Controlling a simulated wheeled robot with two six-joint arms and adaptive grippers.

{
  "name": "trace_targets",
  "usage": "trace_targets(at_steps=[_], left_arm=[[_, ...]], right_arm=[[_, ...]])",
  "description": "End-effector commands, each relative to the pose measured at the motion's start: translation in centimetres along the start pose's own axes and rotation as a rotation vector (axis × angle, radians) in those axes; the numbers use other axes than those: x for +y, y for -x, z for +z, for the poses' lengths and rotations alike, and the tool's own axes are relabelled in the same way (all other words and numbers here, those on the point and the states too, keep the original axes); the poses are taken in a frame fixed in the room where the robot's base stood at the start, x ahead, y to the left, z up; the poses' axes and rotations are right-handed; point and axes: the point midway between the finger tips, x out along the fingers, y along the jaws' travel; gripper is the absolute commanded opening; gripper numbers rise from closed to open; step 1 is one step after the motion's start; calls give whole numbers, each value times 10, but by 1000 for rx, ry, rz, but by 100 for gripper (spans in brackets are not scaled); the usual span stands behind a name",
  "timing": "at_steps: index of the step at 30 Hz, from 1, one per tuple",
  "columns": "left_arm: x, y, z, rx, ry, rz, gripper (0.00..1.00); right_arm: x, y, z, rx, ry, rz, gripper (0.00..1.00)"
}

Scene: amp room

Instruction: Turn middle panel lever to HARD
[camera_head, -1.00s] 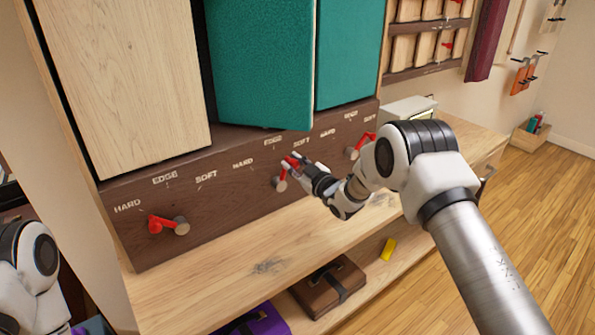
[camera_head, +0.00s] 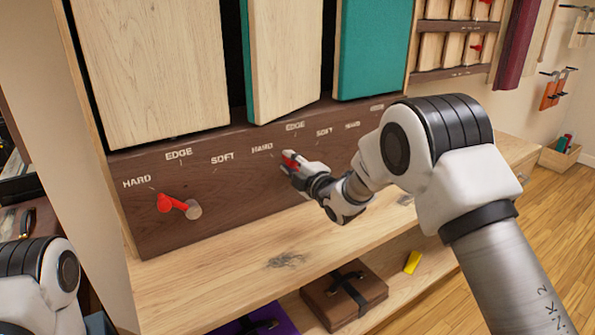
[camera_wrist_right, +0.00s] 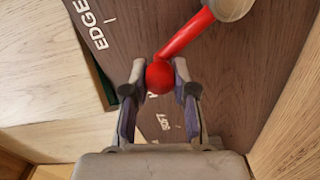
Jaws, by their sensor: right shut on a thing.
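The middle panel lever (camera_head: 291,157) is on the dark wooden strip, largely hidden by my right gripper (camera_head: 289,163), between HARD on its left and EDGE and SOFT on its right. In the right wrist view its red ball (camera_wrist_right: 159,77) sits between my right fingers (camera_wrist_right: 159,88), and its red arm runs up right to a grey pivot (camera_wrist_right: 231,6). My right gripper is shut on this ball. The middle panel (camera_head: 287,60) shows a pale wood face and a teal side. My left gripper is out of view; only part of my left arm shows at bottom left.
The left lever (camera_head: 165,203) lies below the left wood panel (camera_head: 150,70). A teal panel (camera_head: 375,50) stands on the right. A wooden ledge (camera_head: 235,262) runs below the strip, with a brown case (camera_head: 345,293) and a yellow block (camera_head: 412,262) lower down.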

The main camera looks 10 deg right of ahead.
Motion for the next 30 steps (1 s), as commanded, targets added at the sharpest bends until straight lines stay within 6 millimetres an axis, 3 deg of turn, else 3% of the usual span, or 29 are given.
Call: trace_targets(at_steps=[1,9,27,28,30], left_arm=[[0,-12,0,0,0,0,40],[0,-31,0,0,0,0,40],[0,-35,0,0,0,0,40],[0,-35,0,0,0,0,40],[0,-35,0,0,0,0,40]], right_arm=[[-9,0,-1,1,31,-1,0],[-15,0,-8,0,166,-1,0],[-16,0,-11,0,213,-2,0],[-16,0,-11,0,213,-2,30],[-16,0,-11,0,213,-2,53]])
